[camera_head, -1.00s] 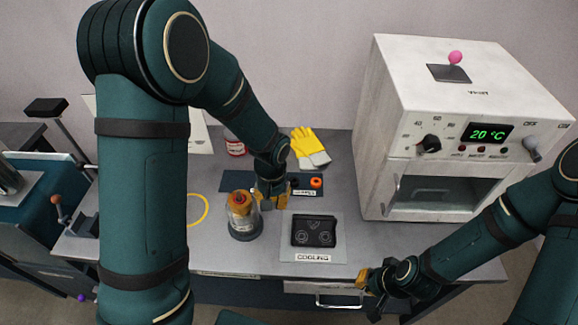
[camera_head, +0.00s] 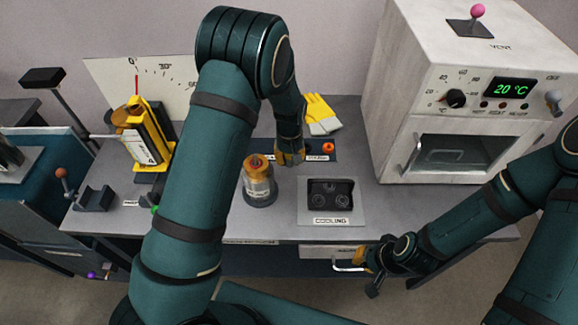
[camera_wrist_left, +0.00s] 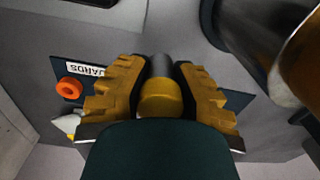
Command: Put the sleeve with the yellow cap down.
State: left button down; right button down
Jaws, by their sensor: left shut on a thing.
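My left gripper (camera_head: 290,157) is low over the dark blue mat at the back of the bench. In the left wrist view its two yellow fingers (camera_wrist_left: 163,85) are shut on the sleeve (camera_wrist_left: 160,67), a dark grey cylinder with a yellow cap (camera_wrist_left: 160,104). The palm hides part of the cap. I cannot tell whether the sleeve touches the mat. The mat's label, reading "...UARDS" (camera_wrist_left: 86,69), shows beside the fingers. My right gripper (camera_head: 368,268) is beside the drawer handle at the front edge; its jaws are too small to read.
A jar with an orange-brown top (camera_head: 259,182) stands just in front of the left gripper. An orange cap (camera_head: 328,148) lies on the mat to the right. The cooling plate (camera_head: 310,215), the white oven (camera_head: 440,150) and yellow gloves (camera_head: 322,113) are nearby.

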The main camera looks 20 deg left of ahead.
aim_at(289, 174)
pick_arm(q)
jog(key=shift+f+b, duration=0.35)
jog(key=shift+f, duration=1.95)
jog(key=shift+f, duration=0.2)
jog(key=c, duration=0.9)
grip_release()
jog(key=shift+r, duration=0.1)
